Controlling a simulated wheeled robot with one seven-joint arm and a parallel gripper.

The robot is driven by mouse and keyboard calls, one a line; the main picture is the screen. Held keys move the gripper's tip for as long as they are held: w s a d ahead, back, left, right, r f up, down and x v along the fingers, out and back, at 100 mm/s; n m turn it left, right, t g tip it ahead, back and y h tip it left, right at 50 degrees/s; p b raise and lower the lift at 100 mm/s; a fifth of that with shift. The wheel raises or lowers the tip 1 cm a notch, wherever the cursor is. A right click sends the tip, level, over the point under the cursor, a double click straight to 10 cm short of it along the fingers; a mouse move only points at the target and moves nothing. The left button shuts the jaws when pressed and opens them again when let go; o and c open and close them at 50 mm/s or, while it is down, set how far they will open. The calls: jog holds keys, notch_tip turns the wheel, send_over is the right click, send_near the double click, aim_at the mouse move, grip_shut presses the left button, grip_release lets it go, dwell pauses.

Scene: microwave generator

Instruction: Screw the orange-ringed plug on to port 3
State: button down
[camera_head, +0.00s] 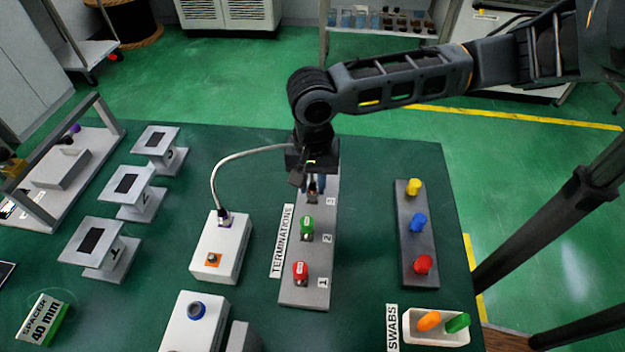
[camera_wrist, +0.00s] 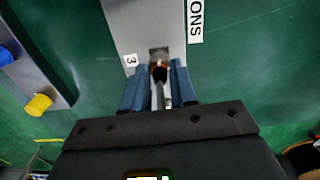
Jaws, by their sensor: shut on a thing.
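The terminations plate (camera_head: 305,290) is a grey strip marked 1, 2 and 3. My gripper (camera_head: 314,184) is at its far end, pointing down beside the number 3. In the wrist view, my gripper (camera_wrist: 157,88) has its blue fingers on either side of the orange-ringed plug (camera_wrist: 159,70), shut on it. The plug's nose is at the port 3 block (camera_wrist: 158,52), which it partly covers. I cannot tell whether they touch or how far the plug is seated. A grey cable (camera_head: 222,165) arcs from the plug to a white box (camera_head: 222,248).
A red cap (camera_head: 300,273) is on port 1 and a green cap (camera_head: 307,229) on port 2. A grey rack (camera_head: 416,245) with yellow, blue and red caps stands at right. A swab tray (camera_head: 437,340) is at front right. Green table between plate and rack is clear.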

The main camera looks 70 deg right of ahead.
jog(key=shift+f, duration=0.5)
jog(key=c, duration=0.8)
grip_release()
jog(key=shift+r, duration=3.9)
